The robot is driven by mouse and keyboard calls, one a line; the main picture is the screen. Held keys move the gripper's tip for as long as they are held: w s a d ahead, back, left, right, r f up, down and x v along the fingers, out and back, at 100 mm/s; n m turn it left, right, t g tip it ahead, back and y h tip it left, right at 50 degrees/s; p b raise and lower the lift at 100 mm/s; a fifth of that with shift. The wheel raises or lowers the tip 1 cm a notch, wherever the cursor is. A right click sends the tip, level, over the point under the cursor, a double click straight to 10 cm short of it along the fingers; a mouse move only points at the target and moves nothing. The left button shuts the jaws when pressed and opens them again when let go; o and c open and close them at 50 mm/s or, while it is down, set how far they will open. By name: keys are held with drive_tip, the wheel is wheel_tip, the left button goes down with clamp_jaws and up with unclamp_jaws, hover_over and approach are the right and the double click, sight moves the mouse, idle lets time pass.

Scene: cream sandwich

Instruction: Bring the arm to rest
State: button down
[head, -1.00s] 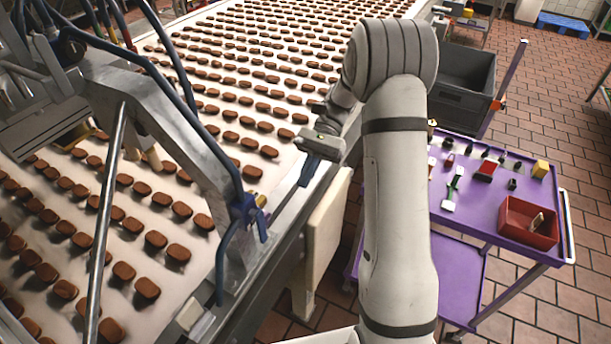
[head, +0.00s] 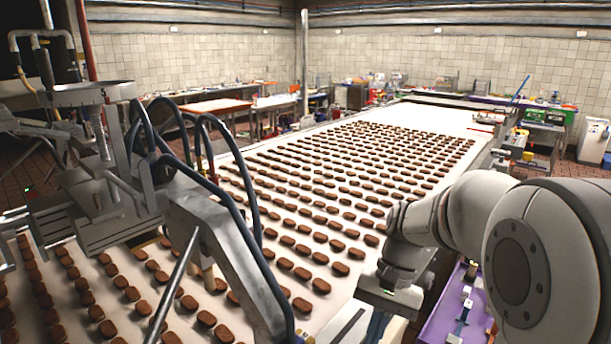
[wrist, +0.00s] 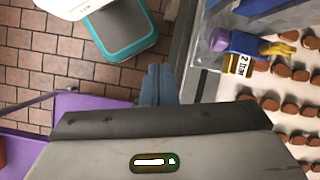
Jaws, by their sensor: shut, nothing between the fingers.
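My gripper (head: 376,326) hangs from the end of my arm at the lower right of the head view, beside the right edge of the conveyor. In the wrist view, its blue-grey fingers (wrist: 158,84) are together with nothing held between them. Below the fingers in that view are the tiled floor and the gap beside the conveyor. My arm comes in from the right of the head view and bends down at the wrist.
A white conveyor (head: 400,128) carries rows of brown biscuits (head: 341,268). A metal machine with hoses (head: 205,235) stands over its left side. A purple cart (head: 440,318) is at the right. The wrist view shows a teal-rimmed container (wrist: 125,35) and a blue-and-yellow fitting (wrist: 245,45).

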drive_tip(key=s+d+r+n+t+h, duration=0.2)
drive_tip(key=s+n+t+h, duration=0.1)
drive_tip(key=s+t, duration=0.4)
drive_tip(key=shift+s+d+r+n, duration=0.3)
drive_tip(key=shift+s+n, duration=0.4)
drive_tip(key=shift+s, duration=0.25)
